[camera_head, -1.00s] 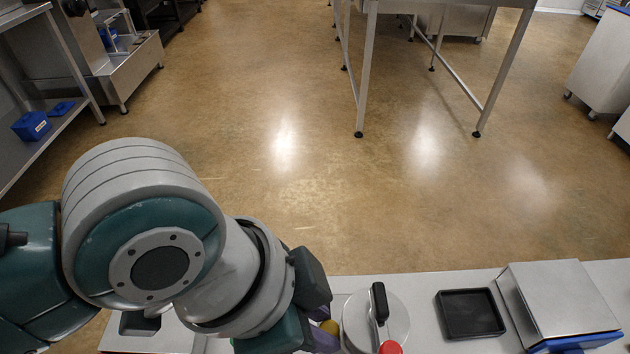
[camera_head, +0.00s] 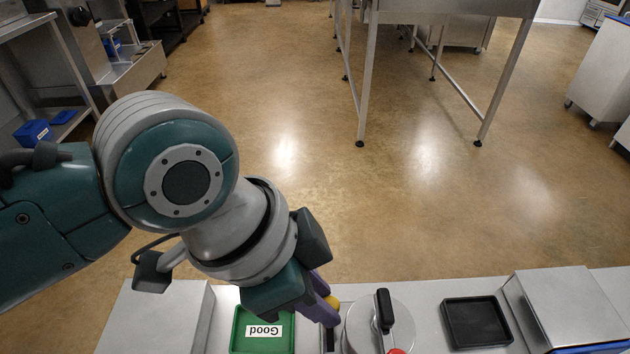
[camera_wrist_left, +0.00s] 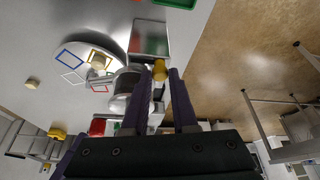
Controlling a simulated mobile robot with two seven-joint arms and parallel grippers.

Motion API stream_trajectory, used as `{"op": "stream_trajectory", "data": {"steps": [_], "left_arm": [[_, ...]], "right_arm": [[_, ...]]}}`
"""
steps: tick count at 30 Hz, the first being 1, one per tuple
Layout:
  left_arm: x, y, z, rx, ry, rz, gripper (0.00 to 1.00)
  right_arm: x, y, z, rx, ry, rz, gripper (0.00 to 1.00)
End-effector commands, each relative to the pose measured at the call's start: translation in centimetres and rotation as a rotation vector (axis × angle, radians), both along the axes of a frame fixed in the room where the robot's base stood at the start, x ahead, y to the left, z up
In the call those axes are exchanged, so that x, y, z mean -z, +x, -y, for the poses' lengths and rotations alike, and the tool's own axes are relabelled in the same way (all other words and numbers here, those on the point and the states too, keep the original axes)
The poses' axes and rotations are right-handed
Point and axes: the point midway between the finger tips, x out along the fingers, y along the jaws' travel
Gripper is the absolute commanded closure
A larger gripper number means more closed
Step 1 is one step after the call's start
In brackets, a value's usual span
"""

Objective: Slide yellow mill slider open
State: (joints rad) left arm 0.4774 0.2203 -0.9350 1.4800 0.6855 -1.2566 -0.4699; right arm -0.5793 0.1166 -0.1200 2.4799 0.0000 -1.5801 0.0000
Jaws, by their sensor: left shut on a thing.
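The yellow mill slider knob (camera_head: 332,301) shows just past my left fingertips in the head view, near the counter's far edge. My left gripper (camera_head: 326,299) is shut on it, with purple fingers on either side. In the left wrist view the yellow knob (camera_wrist_left: 159,70) shows between the fingertips of my left gripper (camera_wrist_left: 166,78). The round steel mill (camera_head: 362,322) stands just right of the gripper, with a black handle and red knob on top. A dark slot shows near the knob. My right gripper is out of view.
A green tray (camera_head: 239,338) labelled "Good" lies left of the gripper. A black tray (camera_head: 476,322) and a steel box (camera_head: 570,305) stand to the right. A round plate (camera_wrist_left: 78,62) with coloured squares shows in the left wrist view. Open floor lies beyond the counter.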

Motion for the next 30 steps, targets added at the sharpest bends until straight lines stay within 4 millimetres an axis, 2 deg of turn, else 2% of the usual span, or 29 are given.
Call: {"op": "stream_trajectory", "data": {"steps": [1, 2, 9, 24, 30], "left_arm": [[0.2, 0.3, -0.2, -0.006, 0.005, 0.008, 1.0], [0.2, 0.3, -0.2, -0.006, 0.004, 0.009, 0.7], [0.1, 0.2, -0.2, -0.005, 0.004, 0.007, 0.44], [0.1, 0.0, -0.1, -0.003, 0.002, 0.005, 0.44], [-0.1, -2.1, -0.1, -0.001, 0.003, 0.002, 0.44]], "right_arm": [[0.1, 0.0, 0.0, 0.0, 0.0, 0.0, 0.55], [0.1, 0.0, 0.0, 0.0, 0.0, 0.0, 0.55], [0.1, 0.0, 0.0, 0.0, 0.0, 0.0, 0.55], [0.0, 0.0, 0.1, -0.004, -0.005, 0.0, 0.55], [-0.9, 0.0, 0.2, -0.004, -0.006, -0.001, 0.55]]}}
